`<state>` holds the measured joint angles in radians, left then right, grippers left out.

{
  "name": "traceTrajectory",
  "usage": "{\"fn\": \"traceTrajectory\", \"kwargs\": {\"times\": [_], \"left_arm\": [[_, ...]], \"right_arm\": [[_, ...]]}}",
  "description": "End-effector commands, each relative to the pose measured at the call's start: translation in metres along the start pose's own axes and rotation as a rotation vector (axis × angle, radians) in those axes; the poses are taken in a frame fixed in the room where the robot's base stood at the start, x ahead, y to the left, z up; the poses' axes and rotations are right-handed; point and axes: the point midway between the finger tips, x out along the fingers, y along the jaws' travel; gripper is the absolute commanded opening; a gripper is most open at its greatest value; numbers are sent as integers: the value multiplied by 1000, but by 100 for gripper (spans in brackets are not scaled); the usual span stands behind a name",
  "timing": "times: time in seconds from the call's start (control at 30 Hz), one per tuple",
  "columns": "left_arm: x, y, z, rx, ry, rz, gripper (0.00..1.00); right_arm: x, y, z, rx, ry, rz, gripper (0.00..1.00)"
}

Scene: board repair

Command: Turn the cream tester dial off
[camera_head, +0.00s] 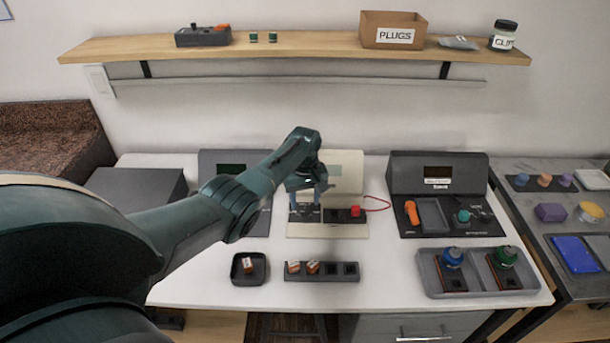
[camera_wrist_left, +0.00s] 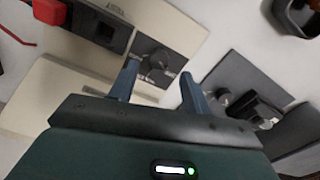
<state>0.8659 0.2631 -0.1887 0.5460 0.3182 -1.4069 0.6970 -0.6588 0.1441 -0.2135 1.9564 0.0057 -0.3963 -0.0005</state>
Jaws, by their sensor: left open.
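The cream tester (camera_head: 345,172) stands at the middle back of the white table, between two dark testers. Its dark round dial (camera_wrist_left: 153,62) sits on a dark panel strip and shows in the left wrist view. In the head view the dial is largely hidden behind my left gripper (camera_head: 306,207). That gripper is open above the cream tester's front panel, pointing down. In the left wrist view its two blue fingertips (camera_wrist_left: 160,70) appear on either side of the dial, with nothing held. I cannot tell whether they touch it. My right gripper is not in view.
A red block (camera_head: 355,211) with a red wire sits right of the dial on the cream tester. Dark testers flank it, the right one (camera_head: 437,174) with an orange handle. A small black tray (camera_head: 262,270), a slotted strip (camera_head: 345,278) and a grey tray (camera_head: 432,286) lie in front.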

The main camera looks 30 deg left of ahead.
Motion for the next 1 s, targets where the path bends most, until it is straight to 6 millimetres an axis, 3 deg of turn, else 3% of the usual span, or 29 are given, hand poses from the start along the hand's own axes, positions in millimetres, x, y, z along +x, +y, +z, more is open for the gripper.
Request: {"fn": "traceTrajectory", "kwargs": {"times": [0.3, 0.43, 0.6, 1.0], "left_arm": [[-60, 0, 0, -1, 3, 2, 48], [-76, 0, 0, 0, 1, 0, 48], [-85, 0, 0, 0, 0, -1, 48], [-86, 0, 0, -1, 0, -1, 48]], "right_arm": [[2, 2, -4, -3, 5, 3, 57], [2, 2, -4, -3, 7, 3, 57], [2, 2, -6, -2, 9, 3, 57], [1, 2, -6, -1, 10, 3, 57]]}}
